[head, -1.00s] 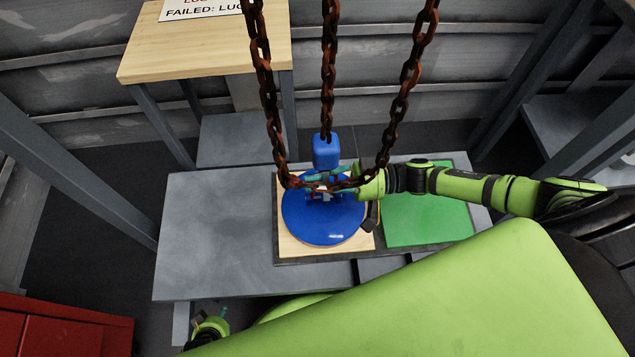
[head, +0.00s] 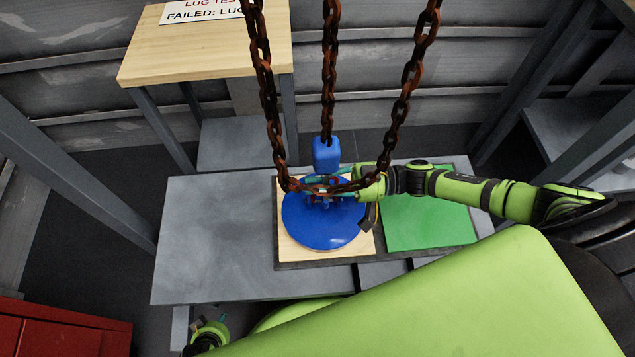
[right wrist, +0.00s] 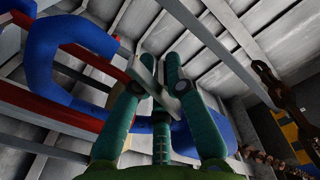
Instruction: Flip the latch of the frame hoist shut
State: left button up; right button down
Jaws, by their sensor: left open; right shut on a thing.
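The frame hoist's blue block (head: 326,155) hangs on a rusty chain above a blue round disc (head: 322,226). In the right wrist view a thick blue curved hook (right wrist: 45,70) fills the left side. My right gripper (right wrist: 158,75) is shut on a small grey metal plate, which looks like the latch (right wrist: 146,76), between its teal fingers. In the head view my right gripper (head: 322,184) is just under the block, partly hidden by chain; the latch cannot be made out there. My left gripper (head: 210,325) is open and empty at lower left, away from the hoist.
The disc rests on a wooden board (head: 290,247), beside a green mat (head: 428,220) on a grey table (head: 215,235). A looped rusty chain (head: 272,110) hangs close around my right gripper. A wooden-topped table (head: 205,55) stands behind. The grey table's left part is clear.

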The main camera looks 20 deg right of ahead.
jog(key=c, duration=1.3)
grip_release()
jog(key=shift+s+f, duration=0.2)
jog(key=shift+s, duration=0.05)
jog(key=shift+r, duration=0.1)
jog(key=shift+w, duration=0.15)
jog(key=shift+r, duration=0.1)
